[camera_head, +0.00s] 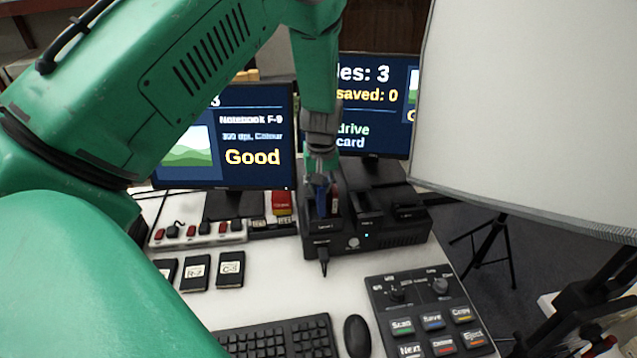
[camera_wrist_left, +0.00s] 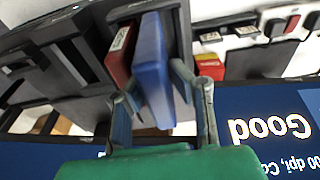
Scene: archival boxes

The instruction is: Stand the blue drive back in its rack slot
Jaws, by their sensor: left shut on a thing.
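My left gripper (camera_head: 321,172) is shut on the blue drive (camera_head: 322,201), seen also in the left wrist view (camera_wrist_left: 152,60) between the two fingers (camera_wrist_left: 156,88). The drive is upright, its lower end at the top of the black rack (camera_head: 345,238). I cannot tell how deep it sits in a slot. A red drive (camera_head: 335,201) stands close beside it in the rack; it also shows in the left wrist view (camera_wrist_left: 119,55). My right gripper is not in view.
Two monitors (camera_head: 262,178) (camera_head: 372,148) stand behind. A power strip (camera_head: 200,233), black labelled cases (camera_head: 230,270), keyboard (camera_head: 280,338), mouse (camera_head: 356,336) and button panel (camera_head: 428,315) lie around the rack. A large pale panel (camera_head: 530,110) fills the upper right. White desk shows in front of the rack.

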